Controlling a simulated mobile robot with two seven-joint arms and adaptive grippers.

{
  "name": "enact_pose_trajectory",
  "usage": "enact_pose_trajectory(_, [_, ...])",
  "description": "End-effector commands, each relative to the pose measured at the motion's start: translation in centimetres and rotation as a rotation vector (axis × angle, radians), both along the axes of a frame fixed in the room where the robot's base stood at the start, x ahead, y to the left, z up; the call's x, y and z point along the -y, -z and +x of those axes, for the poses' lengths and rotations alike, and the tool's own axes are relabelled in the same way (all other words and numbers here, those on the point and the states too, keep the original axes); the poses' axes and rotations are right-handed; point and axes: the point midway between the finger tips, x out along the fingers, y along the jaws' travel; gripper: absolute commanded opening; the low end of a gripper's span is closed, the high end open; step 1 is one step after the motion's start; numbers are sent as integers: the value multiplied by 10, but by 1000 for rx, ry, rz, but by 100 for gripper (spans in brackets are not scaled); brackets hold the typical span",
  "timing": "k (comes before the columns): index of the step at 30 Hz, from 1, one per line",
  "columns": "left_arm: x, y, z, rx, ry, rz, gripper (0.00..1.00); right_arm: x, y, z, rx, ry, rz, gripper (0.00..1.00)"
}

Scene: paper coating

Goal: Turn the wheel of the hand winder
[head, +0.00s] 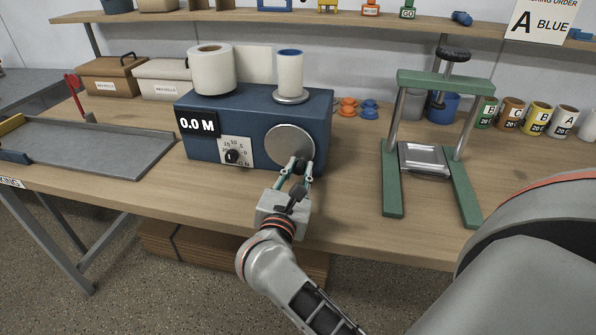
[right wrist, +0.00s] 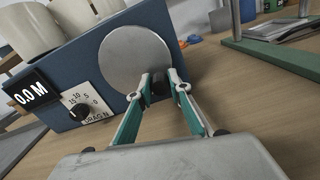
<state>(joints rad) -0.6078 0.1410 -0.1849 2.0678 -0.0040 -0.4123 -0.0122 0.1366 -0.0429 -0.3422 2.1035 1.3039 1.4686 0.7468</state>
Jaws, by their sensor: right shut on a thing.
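The hand winder is a blue box (head: 250,106) on the workbench, with a white paper roll (head: 211,70) and a smaller roll (head: 290,72) on top. Its display (head: 197,124) reads 0.0 M. A round grey wheel (head: 289,145) is on its front face, and it also shows in the right wrist view (right wrist: 134,57). My right gripper (head: 301,166) is at the wheel's lower right, shut on the dark crank knob (right wrist: 158,84). The fingers partly hide the knob. My left gripper is not in view.
A green press (head: 444,80) stands to the right of the winder. A grey tray (head: 85,147) lies at the left. Several paint cups (head: 537,118) line the back right. A shelf (head: 340,19) runs above the bench. The bench front between winder and press is clear.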

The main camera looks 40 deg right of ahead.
Motion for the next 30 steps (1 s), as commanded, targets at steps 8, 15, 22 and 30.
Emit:
enact_pose_trajectory(8, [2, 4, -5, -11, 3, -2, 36, 0, 0, 0, -2, 0, 1, 36])
enact_pose_trajectory(15, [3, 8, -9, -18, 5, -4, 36, 0, 0, 0, -2, 0, 1, 36])
enact_pose_trajectory(22, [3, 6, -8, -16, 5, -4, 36, -15, 1, -12, -4, -2, 3, 36])
enact_pose_trajectory(30, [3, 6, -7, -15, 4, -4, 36, -47, 1, -39, -4, -2, 3, 36])
